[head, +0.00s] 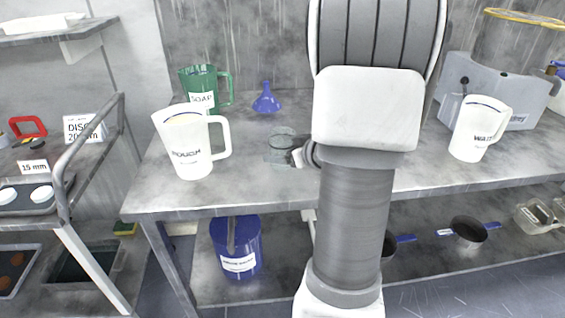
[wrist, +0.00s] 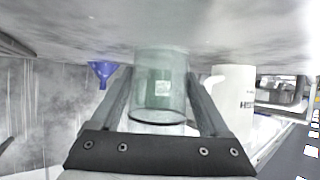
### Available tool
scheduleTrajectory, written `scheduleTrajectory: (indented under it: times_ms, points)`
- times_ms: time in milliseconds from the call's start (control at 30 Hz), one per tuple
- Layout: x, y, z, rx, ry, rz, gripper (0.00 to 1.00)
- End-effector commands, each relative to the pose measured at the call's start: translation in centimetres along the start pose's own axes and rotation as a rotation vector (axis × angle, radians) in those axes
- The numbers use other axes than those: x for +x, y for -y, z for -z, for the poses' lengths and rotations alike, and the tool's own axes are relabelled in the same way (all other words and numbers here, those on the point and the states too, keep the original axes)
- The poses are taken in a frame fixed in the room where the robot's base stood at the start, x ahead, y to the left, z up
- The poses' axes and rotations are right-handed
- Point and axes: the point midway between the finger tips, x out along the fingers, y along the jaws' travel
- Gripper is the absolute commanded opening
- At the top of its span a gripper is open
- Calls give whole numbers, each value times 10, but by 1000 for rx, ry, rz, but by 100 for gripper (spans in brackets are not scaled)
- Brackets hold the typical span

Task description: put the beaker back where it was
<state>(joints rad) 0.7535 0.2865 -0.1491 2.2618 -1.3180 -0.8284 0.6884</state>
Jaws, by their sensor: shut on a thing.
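The beaker is clear, faintly green glass. In the head view the beaker (head: 280,147) is at the bench top, between the white ROUGH jug and my arm, partly covered by my gripper (head: 297,152). In the wrist view, which is upside down, the beaker (wrist: 158,100) is between the two fingers of my gripper (wrist: 157,84), which is shut on its sides. Its base is at or very near the bench (head: 255,185); I cannot tell whether it touches.
The white ROUGH jug (head: 190,145) stands left of the beaker. Behind are the green SOAP jug (head: 203,88) and a blue funnel (head: 266,100). Another white jug (head: 478,130) and a grey machine (head: 520,95) are at right. Bare bench lies in front of the beaker.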

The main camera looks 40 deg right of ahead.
Motion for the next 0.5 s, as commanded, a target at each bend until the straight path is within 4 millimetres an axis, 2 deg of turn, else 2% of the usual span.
scheduleTrajectory:
  times_ms: [33,67,467,500]
  points:
    - [6,0,-10,1,0,0,0]
    - [7,0,-12,1,0,0,0]
    - [8,0,-15,0,-1,0,0]
    - [8,0,-15,-1,0,0,82]
